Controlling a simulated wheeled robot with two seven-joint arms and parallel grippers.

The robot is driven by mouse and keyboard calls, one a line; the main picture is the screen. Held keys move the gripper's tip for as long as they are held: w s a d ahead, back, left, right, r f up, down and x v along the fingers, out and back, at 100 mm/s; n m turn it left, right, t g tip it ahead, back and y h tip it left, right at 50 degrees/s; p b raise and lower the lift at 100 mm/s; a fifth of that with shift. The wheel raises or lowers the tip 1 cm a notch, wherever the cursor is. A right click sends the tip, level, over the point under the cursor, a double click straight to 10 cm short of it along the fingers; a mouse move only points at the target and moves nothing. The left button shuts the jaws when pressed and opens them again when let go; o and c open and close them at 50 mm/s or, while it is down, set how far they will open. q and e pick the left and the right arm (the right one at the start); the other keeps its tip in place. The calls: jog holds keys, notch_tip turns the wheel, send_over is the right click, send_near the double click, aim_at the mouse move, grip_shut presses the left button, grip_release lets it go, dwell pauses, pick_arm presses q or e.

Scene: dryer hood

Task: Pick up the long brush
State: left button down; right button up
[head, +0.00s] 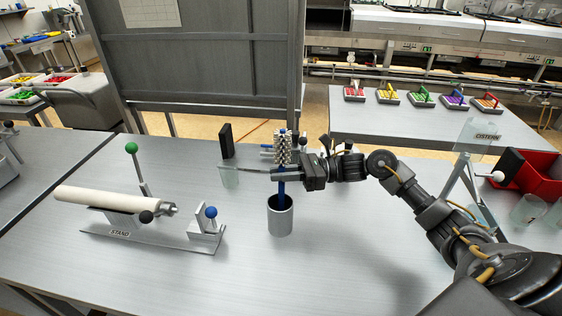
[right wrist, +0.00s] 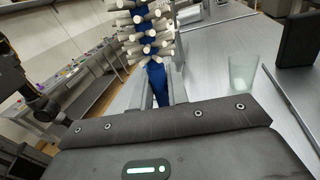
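The long brush (head: 282,190) has a blue shaft and a head of pale bristles. It stands upright with its lower end inside a grey metal cup (head: 281,217); that end is hidden. My right gripper (head: 284,173) reaches in from the right at the shaft, just below the bristles and above the cup. In the right wrist view the blue shaft of the brush (right wrist: 156,78) fills the space between the two fingers (right wrist: 160,92), which look closed on it. My left gripper is not seen in the head view.
A stand (head: 120,233) with a white roller and ball-tipped levers is left of the cup. A black block (head: 226,141) and a clear glass piece (head: 229,177) stand behind left. A red bin (head: 535,175) is at the right. The table front is clear.

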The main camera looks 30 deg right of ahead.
grip_shut()
jog(key=shift+r, duration=0.2)
